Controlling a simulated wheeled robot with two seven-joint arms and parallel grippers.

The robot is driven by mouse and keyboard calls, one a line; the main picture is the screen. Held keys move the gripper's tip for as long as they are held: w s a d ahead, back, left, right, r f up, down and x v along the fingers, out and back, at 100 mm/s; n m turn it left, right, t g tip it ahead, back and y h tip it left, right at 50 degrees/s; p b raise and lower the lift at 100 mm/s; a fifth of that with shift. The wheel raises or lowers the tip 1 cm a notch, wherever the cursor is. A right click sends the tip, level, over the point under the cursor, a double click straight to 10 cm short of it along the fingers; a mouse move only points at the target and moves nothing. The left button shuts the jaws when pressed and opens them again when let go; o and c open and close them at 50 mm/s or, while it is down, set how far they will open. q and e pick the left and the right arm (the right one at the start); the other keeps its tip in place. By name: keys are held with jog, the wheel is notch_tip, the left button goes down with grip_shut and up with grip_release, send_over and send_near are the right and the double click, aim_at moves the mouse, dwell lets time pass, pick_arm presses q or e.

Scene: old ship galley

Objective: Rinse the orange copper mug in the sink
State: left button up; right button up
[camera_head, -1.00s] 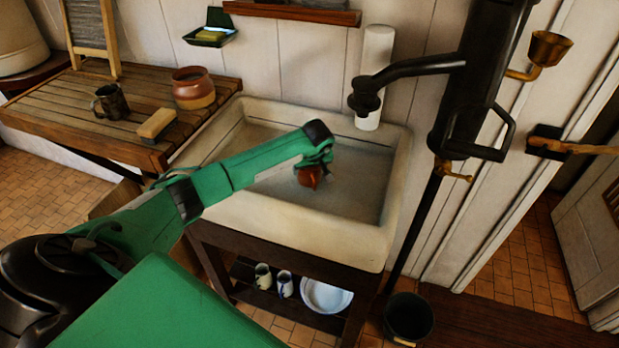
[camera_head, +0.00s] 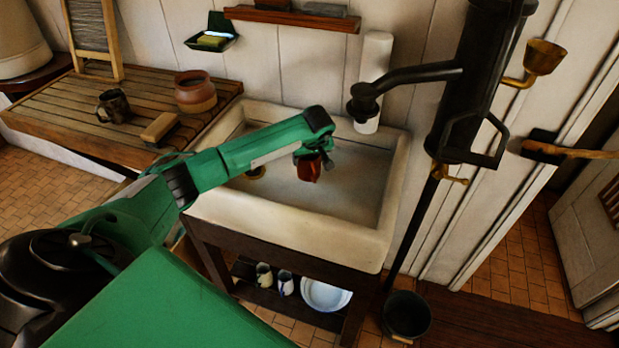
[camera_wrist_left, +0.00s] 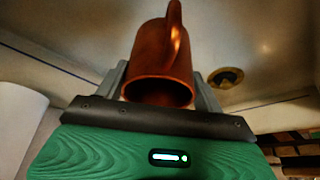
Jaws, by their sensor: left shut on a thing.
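The orange copper mug (camera_head: 309,168) is held by my left gripper (camera_head: 318,153) over the basin of the white sink (camera_head: 290,228). In the left wrist view the mug (camera_wrist_left: 163,62) sits between the two grey fingers, its open rim towards the camera and its handle at the top. My left gripper (camera_wrist_left: 160,85) is shut on it. The drain (camera_wrist_left: 225,77) shows to the right of the mug there, and left of the arm's end in the head view. The pump spout (camera_head: 365,108) is to the right of and above the mug. My right gripper is not in view.
A wooden drainboard (camera_head: 60,113) at the left carries a dark mug (camera_head: 114,105), a brown pot (camera_head: 194,91) and a brush (camera_head: 160,127). The black pump (camera_head: 466,110) stands right of the sink. A bucket (camera_head: 406,315) is on the floor. Below are two jugs and a basin (camera_head: 325,295).

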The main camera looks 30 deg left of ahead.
pick_arm(q)
notch_tip(320, 180, up, 12)
jog(key=p, duration=0.5)
jog(key=shift+f, duration=0.25)
dwell(0.3)
dwell(0.8)
dwell(1.1)
notch_tip(320, 180, up, 4)
jog(key=shift+p, duration=1)
